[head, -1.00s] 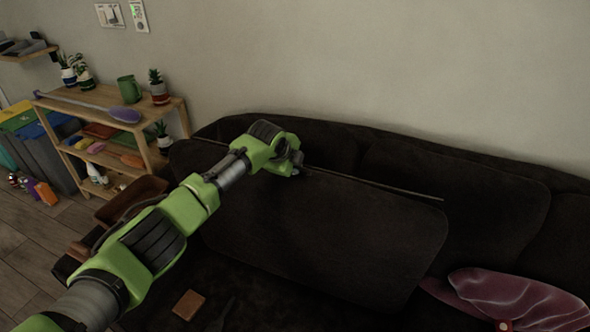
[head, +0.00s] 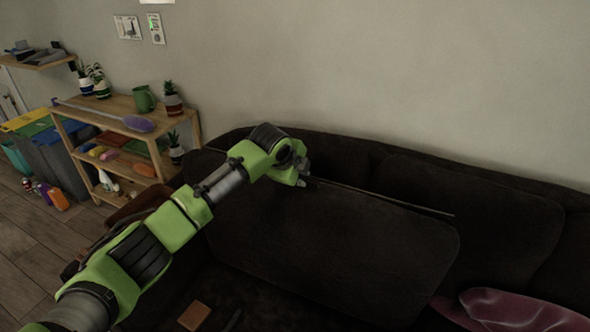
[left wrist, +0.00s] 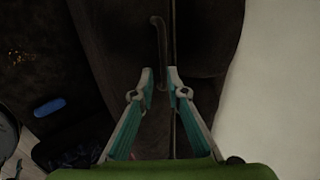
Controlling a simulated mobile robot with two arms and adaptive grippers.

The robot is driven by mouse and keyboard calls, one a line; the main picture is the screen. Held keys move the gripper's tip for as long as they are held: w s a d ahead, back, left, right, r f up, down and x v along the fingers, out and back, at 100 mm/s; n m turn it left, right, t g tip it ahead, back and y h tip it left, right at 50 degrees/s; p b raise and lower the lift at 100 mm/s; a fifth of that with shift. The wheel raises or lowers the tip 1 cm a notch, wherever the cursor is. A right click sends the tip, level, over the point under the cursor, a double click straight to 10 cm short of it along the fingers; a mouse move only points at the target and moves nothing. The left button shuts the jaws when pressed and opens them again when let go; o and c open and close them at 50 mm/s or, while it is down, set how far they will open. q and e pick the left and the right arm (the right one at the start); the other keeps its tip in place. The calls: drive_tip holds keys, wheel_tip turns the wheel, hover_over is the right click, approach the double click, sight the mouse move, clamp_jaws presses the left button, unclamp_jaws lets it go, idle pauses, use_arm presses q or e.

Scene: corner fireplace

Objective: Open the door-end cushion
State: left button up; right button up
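The dark cushion (head: 340,255) stands tilted up in front of the sofa's backrest, its broad face toward me and its long upper edge sloping down to the right. My left gripper (head: 303,176) is at this upper edge, left of its middle. In the left wrist view the two fingers of my left gripper (left wrist: 160,78) are apart. A thin dark curved strap or handle (left wrist: 158,45) runs to the gap between the fingertips; whether they touch it I cannot tell. Dark upholstery (left wrist: 115,60) lies below them. My right gripper is not in view.
The sofa back (head: 465,195) runs along the wall. A maroon pillow (head: 510,312) lies at lower right, a brown block (head: 194,316) at lower front. A wooden shelf (head: 120,108) with plants and a mug, and bins (head: 55,150), stand at left beyond my arm.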

use_arm(q)
drive_tip(key=v, duration=0.7)
